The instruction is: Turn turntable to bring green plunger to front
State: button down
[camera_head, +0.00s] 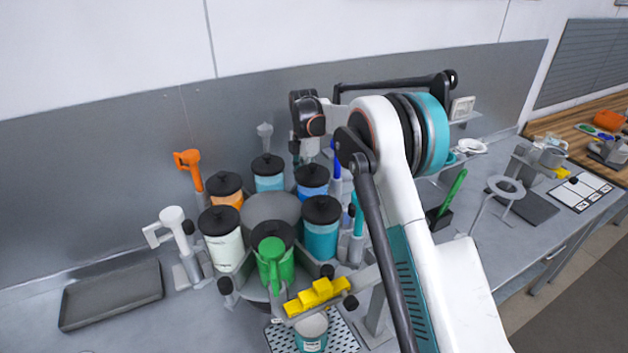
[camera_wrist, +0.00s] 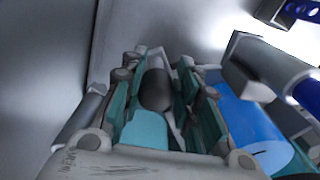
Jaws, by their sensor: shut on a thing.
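The turntable (camera_head: 270,210) carries a ring of drums with black lids around a grey centre. The green plunger (camera_head: 272,255), with its T-shaped handle upright, is at the front in front of the green drum (camera_head: 284,268). Black knobs (camera_head: 226,286) stick out around the turntable's rim. My gripper is at the back, mostly hidden in the head view by my own arm and the drums. In the wrist view my gripper (camera_wrist: 158,88) has its fingers around a dark rounded knob (camera_wrist: 156,92). A blue drum (camera_wrist: 250,125) is close on the right.
Orange (camera_head: 189,165) and white (camera_head: 172,222) plungers stand at the left of the ring. A grey tray (camera_head: 112,295) lies at the left. The wall is close behind the turntable.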

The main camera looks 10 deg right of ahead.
jog(key=w+a+n, duration=0.2)
jog(key=a+n, duration=0.1)
jog(key=a, duration=0.3)
jog(key=shift+w+a+n, duration=0.2)
jog(key=shift+w+n, duration=0.2)
jog(key=shift+r, duration=0.1)
dwell(0.3)
jog(key=c, duration=1.3)
grip_release()
jog(key=shift+c, duration=0.2)
jog(key=shift+a, duration=0.1)
notch_tip(320, 180, up, 12)
